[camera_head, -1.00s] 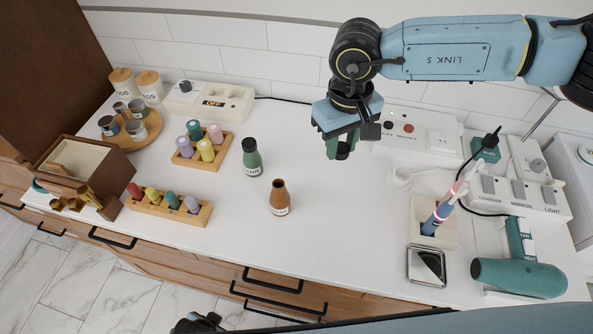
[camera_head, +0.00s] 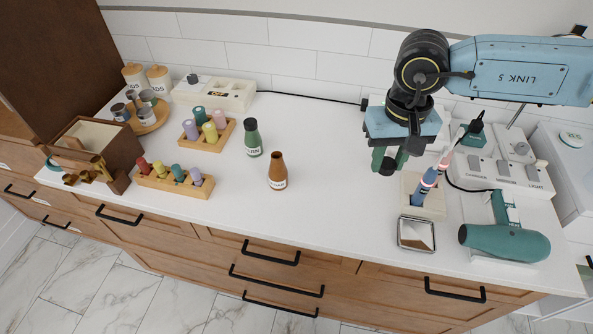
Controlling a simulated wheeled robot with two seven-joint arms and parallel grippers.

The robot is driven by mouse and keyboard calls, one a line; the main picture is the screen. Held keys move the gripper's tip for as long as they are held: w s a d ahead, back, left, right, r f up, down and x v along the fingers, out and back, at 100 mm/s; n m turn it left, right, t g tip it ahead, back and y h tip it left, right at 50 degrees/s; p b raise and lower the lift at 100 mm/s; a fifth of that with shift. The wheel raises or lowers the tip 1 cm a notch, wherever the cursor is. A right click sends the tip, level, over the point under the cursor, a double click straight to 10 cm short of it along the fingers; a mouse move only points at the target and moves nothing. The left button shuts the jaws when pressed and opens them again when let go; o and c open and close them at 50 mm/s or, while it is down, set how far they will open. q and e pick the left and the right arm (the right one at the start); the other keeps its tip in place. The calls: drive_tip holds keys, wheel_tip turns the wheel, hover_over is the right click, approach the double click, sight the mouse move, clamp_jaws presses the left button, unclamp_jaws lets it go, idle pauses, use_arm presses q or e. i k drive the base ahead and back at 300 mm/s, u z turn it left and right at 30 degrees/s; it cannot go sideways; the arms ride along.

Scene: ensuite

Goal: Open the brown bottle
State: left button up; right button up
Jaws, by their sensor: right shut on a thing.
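The brown bottle (camera_head: 278,174) stands upright on the white counter (camera_head: 325,200), near its middle. Its neck ends in a dark round opening with no cap on it. A green bottle (camera_head: 253,139) with a dark cap stands just behind it to the left. My right gripper (camera_head: 387,163) is well to the right of the brown bottle, above the counter and pointing down. It is shut on a small dark cap (camera_head: 387,169), partly hidden by the fingers. My left gripper is out of view.
A toothbrush holder (camera_head: 423,207) and a square mirror (camera_head: 416,234) lie below and right of my right gripper. A green hair dryer (camera_head: 505,242) is at the right. Wooden racks (camera_head: 172,183) of coloured pegs stand left. The counter between bottle and gripper is clear.

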sight(278, 172)
drive_tip(key=k, duration=0.6)
drive_tip(key=u, duration=1.75)
drive_tip(key=i, duration=1.1)
drive_tip(key=z, duration=1.85)
drive_tip(key=i, duration=0.5)
drive_tip(key=z, duration=0.05)
